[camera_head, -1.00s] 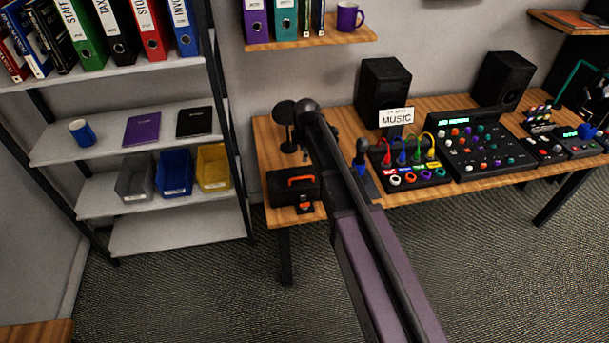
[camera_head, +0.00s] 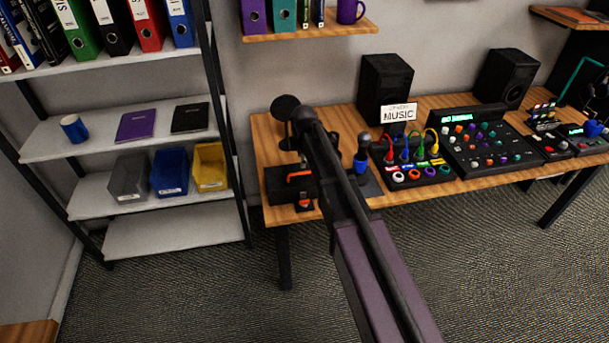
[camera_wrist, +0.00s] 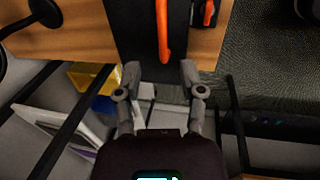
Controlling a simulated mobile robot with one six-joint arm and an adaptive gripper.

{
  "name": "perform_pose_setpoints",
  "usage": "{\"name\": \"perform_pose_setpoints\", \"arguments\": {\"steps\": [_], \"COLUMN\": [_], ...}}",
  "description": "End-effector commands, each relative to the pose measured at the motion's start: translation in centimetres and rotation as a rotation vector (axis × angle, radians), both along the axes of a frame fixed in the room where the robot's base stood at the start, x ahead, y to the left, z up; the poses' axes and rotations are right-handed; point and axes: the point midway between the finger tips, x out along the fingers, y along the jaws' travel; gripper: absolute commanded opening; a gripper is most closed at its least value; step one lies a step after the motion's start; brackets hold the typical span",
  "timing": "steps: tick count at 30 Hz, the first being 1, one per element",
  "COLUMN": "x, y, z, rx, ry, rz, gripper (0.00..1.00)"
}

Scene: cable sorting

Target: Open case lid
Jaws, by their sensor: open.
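A black case (camera_head: 277,184) with an orange handle (camera_head: 299,175) sits at the left end of the wooden desk. Its lid looks shut. In the wrist view the case (camera_wrist: 135,25) is a dark surface at the top, with the orange handle (camera_wrist: 163,32) running lengthwise. My gripper (camera_wrist: 160,68) is open and empty. Its two fingers spread to either side of the lower end of the handle's line, with no clear contact. In the head view my arm hides part of the desk beside the case, and my fingers are hard to make out against the dark case.
A small orange and black item (camera_head: 304,205) lies at the desk's front edge by the case. A microphone (camera_head: 361,152), mixers (camera_head: 485,148), cables and a MUSIC sign (camera_head: 398,113) stand to the right. A shelf with bins (camera_head: 170,172) is at left.

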Motion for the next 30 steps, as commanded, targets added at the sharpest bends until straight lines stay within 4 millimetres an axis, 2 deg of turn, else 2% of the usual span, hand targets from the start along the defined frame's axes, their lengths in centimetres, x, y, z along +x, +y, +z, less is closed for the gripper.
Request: {"name": "perform_pose_setpoints", "arguments": {"steps": [1, 18, 30], "x": [0.1, 0.9, 1.2], "y": [0.1, 0.4, 0.5], "z": [-0.8, -5.2, -6.7], "rx": [0.0, 0.0, 0.0], "ry": [0.0, 0.0, 0.0], "rz": [0.0, 0.001, 0.002], "gripper": [0.51, 0.51, 0.51]}}
